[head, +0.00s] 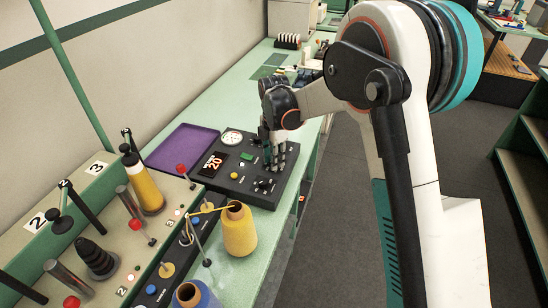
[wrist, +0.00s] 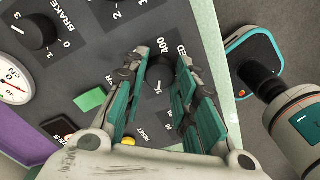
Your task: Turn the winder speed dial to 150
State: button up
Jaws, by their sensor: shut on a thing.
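The dark control panel (head: 250,176) sits on the green bench in the head view. My gripper (head: 275,155) reaches down to its right side from above. In the wrist view, my gripper (wrist: 163,72) has one finger on each side of a black dial (wrist: 158,74) and is shut on it. The label beside this dial is partly covered; its visible end reads "ED", with numbers around the dial. The fingers hide much of the scale, and I cannot read the pointer. The red display (head: 213,162) appears to show 20.
A brake knob (wrist: 37,29), a green button (wrist: 90,99) and a yellow button (wrist: 128,141) lie near the fingers. A round gauge (head: 232,138) is on the panel. A yellow yarn cone (head: 239,232) stands in front, and a purple tray (head: 181,147) lies left.

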dwell(0.3)
jog(key=o, duration=1.1)
notch_tip(320, 180, up, 12)
